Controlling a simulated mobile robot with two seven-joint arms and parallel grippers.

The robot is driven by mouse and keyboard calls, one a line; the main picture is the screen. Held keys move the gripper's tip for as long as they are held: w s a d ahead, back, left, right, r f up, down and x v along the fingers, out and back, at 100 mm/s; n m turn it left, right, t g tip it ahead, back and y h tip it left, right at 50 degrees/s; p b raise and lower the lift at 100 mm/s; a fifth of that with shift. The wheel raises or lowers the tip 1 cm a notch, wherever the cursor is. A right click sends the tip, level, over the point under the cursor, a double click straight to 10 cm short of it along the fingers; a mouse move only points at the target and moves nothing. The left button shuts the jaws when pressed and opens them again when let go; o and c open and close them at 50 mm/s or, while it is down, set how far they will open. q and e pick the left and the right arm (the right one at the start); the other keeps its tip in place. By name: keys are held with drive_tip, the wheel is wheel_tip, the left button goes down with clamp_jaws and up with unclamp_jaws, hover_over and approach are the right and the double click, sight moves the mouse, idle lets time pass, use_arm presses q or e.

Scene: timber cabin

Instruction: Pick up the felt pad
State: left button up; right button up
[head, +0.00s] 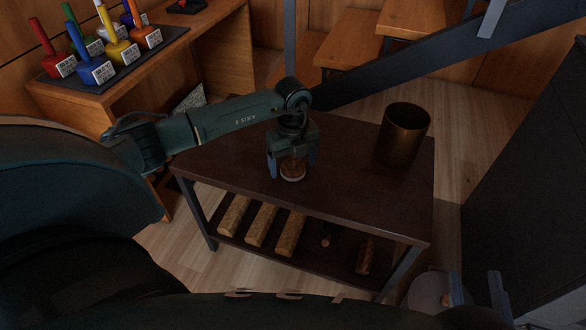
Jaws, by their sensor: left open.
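A small round brown piece with a pale lower rim, which seems to be the felt pad (292,174), sits on the dark brown table top near its front edge. My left gripper (292,168) points down over it. Its two fingers are apart, one on each side of the piece, and I cannot tell whether they touch it. The gripper body hides the upper part of the piece. Two blue-grey finger-like parts, apparently my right gripper (477,294), show at the bottom right; I cannot make out their opening.
A brown cylindrical bin (403,135) stands on the right of the table (345,200). Several wooden rolls (262,224) lie on the shelf below. Coloured bottle-like items with labels (117,50) stand on a bench at upper left. A dark cabinet (535,170) is at right.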

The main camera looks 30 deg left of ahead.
use_arm(q)
drive_tip(key=shift+r, duration=0.1)
drive_tip(key=c, duration=1.1)
drive_tip(key=shift+r, duration=0.45)
wheel_tip(320, 180, up, 9)
drive_tip(key=p, duration=0.3)
use_arm(e)
drive_tip(key=shift+w+d+m+g+h, duration=0.15)
drive_tip(key=shift+d+m+g+h, duration=0.45)
drive_tip(key=shift+h, duration=0.4)
use_arm(q)
drive_tip(key=o, duration=0.4)
drive_tip(key=shift+c, duration=1.3)
